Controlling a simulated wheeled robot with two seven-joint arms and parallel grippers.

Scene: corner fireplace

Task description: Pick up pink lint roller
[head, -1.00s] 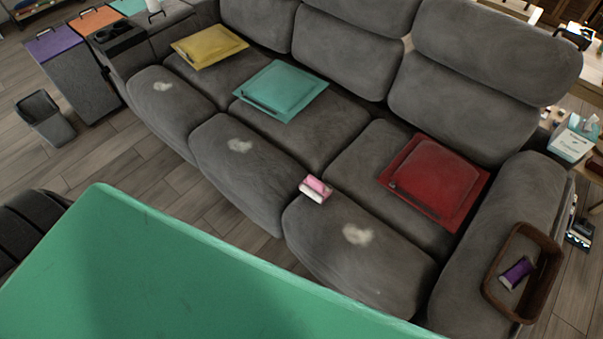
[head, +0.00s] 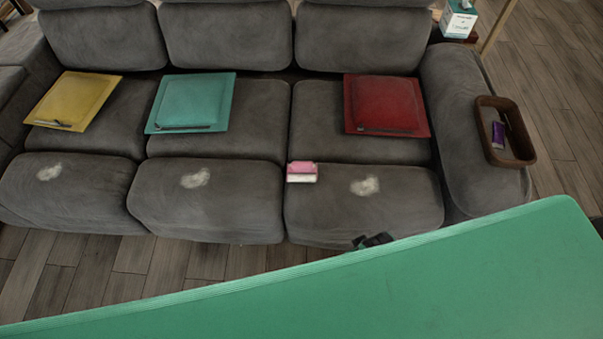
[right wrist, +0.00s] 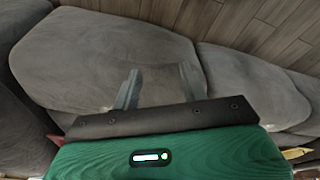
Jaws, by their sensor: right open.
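The pink lint roller (head: 302,172), pink on top and white below, lies on the sofa near the front, by the gap between the middle and right seats. I cannot make it out in the right wrist view. My right gripper (right wrist: 158,85) is open and empty, its two fingers apart over a grey seat. A small dark part of what looks like the same gripper (head: 373,241) shows at the front of the right seat, right of and nearer than the roller. The rest is hidden behind my green arm. My left gripper is not in view.
Yellow (head: 72,101), teal (head: 192,95) and red (head: 386,95) cushions lie on the grey sofa. White lint patches (head: 365,186) mark the seat fronts. A brown basket (head: 486,128) holding a purple roller (head: 498,136) sits on the right armrest. Wooden floor shows in front.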

